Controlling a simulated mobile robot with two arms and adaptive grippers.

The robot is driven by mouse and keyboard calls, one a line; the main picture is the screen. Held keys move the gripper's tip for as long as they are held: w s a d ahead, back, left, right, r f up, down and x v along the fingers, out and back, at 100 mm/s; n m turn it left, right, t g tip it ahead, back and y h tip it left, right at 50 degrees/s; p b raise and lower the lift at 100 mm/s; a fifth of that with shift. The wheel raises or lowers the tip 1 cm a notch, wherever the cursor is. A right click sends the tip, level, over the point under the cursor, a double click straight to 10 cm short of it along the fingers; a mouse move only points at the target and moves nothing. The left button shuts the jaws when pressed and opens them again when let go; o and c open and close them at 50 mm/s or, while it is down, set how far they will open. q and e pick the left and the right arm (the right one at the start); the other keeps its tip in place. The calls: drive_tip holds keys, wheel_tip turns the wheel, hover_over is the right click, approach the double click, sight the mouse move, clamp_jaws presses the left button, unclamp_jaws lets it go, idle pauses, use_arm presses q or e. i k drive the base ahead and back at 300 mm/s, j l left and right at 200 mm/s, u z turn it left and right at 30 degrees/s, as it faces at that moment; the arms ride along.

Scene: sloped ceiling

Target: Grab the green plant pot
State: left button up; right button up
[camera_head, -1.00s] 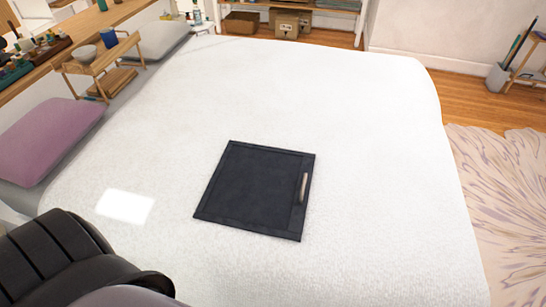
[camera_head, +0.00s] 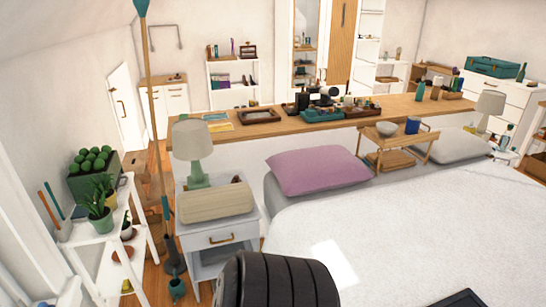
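A potted plant with long green leaves stands on top of a white shelf stand at the left, and its green plant pot (camera_head: 100,224) shows below the leaves. A smaller plant in a pale pot (camera_head: 127,231) stands just right of it. A dark green box planter (camera_head: 107,187) with round green balls stands behind it. Neither of my grippers is in view. A black ribbed part, apparently of my own arm, shows at the bottom middle, apart from the pot.
The white shelf stand (camera_head: 93,247) is beside the left wall. A tall pole (camera_head: 152,100) and a white nightstand (camera_head: 222,238) with a lamp (camera_head: 195,150) stand to its right. The white bed (camera_head: 420,225) fills the lower right. A small teal pot (camera_head: 177,288) is on the floor.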

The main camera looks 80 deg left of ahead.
sight(100, 216)
drive_tip(key=u, duration=4.05)
